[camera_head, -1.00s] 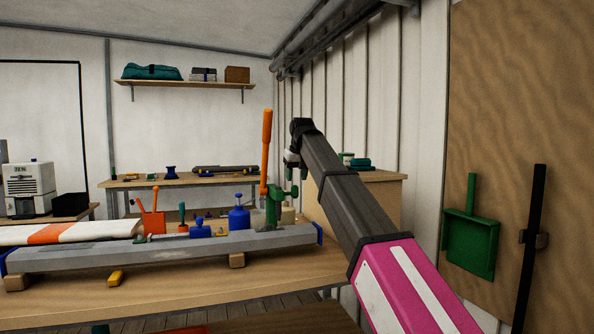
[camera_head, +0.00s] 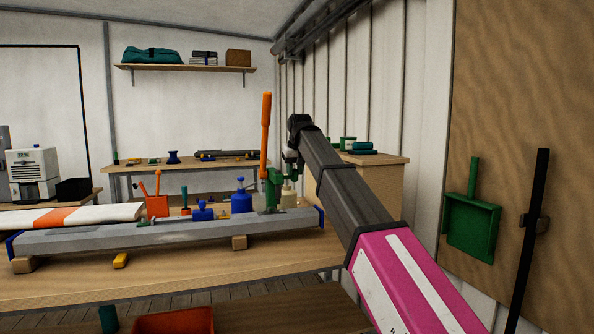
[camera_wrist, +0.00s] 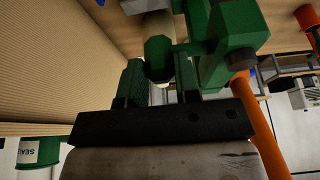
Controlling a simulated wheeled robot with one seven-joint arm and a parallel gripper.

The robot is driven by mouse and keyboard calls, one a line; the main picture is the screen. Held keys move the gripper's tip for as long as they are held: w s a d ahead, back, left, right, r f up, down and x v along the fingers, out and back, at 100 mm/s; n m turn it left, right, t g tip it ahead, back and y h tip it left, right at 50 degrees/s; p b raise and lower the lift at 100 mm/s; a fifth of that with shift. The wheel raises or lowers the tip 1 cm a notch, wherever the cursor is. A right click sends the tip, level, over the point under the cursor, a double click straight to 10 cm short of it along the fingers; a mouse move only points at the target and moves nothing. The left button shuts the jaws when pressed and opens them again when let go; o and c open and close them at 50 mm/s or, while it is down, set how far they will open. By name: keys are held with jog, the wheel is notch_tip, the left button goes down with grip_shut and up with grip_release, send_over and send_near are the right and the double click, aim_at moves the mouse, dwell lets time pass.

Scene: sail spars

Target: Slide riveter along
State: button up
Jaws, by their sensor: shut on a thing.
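The riveter (camera_head: 274,190), green with a long upright orange lever (camera_head: 266,125), stands near the right end of a long grey spar (camera_head: 120,238). The spar lies on wooden blocks on the workbench and has blue ends. My gripper (camera_wrist: 160,78) is at the riveter's right side, its two fingers closed about a green knob-like part of the riveter (camera_wrist: 158,57). The orange lever (camera_wrist: 262,130) also shows in the wrist view. In the head view my arm partly covers the gripper, and the riveter's contact with the spar is hard to make out.
A white and orange rolled cloth (camera_head: 60,215) lies at left. An orange tray (camera_head: 174,321) is low in front. The bench front is mostly clear.

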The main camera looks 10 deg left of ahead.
aim_at(279, 172)
jog(key=shift+s+a+f, duration=0.1)
jog(key=shift+s+a, duration=0.45)
jog(key=shift+a, duration=0.3)
jog(key=shift+s+a+r, duration=0.1)
jog(key=shift+s+a, duration=0.4)
jog(key=shift+a, duration=0.35)
jog(key=shift+s+a+f, duration=0.1)
jog(key=shift+s+a, duration=0.45)
jog(key=shift+a, duration=0.3)
jog(key=o, duration=1)
jog(key=shift+c, duration=0.2)
